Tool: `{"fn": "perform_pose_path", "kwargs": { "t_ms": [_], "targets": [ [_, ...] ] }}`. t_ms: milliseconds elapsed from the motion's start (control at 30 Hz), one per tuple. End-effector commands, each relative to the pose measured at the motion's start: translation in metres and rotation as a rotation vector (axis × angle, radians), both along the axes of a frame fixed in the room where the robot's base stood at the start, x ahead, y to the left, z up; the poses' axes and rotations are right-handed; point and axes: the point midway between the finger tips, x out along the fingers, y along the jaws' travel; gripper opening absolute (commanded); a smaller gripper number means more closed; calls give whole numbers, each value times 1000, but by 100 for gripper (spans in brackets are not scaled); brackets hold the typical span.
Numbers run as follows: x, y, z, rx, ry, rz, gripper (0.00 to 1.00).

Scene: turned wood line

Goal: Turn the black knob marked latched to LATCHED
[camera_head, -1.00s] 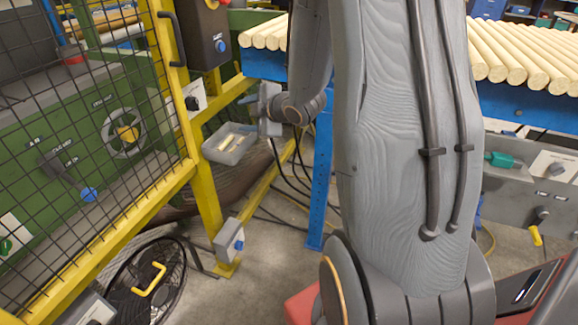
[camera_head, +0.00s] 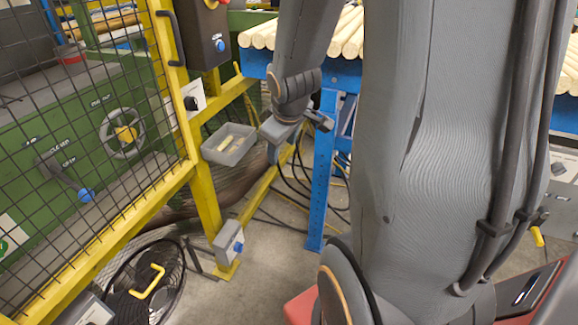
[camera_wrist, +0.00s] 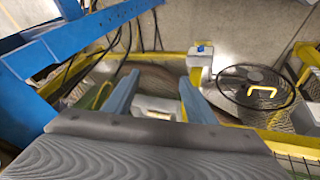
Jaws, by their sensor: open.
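A black knob (camera_head: 191,103) sits on a pale plate fixed to the yellow guard post. Its lettering is too small to read, so I cannot tell whether it is the one marked latched or where it points. My gripper (camera_head: 271,153) hangs to the right of the knob and lower, well apart from it, tilted downward. In the wrist view my gripper (camera_wrist: 157,82) shows two blue-grey fingers spread apart with nothing held between them. The knob cannot be made out in the wrist view.
A grey tray (camera_head: 229,146) is just left of my gripper. A yellow mesh guard (camera_head: 110,215) fills the left. A blue bench leg (camera_head: 322,175) and cables stand right of the gripper. A black fan (camera_head: 150,285) and a grey box with a blue button (camera_head: 229,241) are low down.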

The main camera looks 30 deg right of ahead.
Motion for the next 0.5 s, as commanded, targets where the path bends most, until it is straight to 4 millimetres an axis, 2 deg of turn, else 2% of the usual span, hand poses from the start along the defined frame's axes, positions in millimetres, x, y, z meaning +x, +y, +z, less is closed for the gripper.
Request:
{"fn": "perform_pose_path", "kwargs": {
  "t_ms": [300, 500],
  "targets": [
    [-51, 17, 0, 99, 128, -207, 51],
    [-70, 26, 1, 136, 178, -282, 51]
  ]
}}
